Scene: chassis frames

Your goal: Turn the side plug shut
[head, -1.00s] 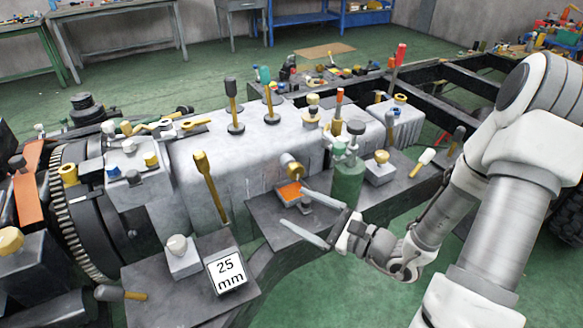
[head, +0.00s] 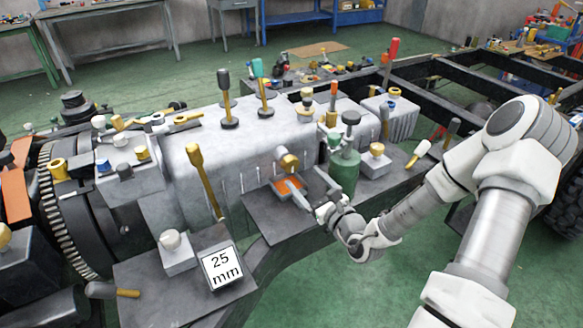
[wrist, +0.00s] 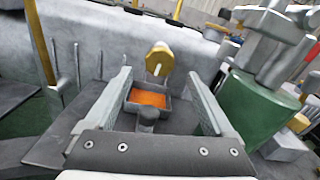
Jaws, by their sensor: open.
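The side plug (head: 288,161) is a round brass-coloured piece on the side wall of the grey housing. In the wrist view the plug (wrist: 159,62) faces me with a pale slanted mark on it. My gripper (head: 308,190) is in front of the housing, low and near the plug. In the wrist view my gripper (wrist: 160,76) is open and empty, with one finger on each side of the plug's line and a gap before it. A small grey tray with an orange inside (wrist: 150,98) lies below the plug, between the fingers.
A green cylinder (head: 345,171) with a grey top stands close right of my gripper. A brass-ended lever (head: 203,178) rises at the left. Green floor is clear in front.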

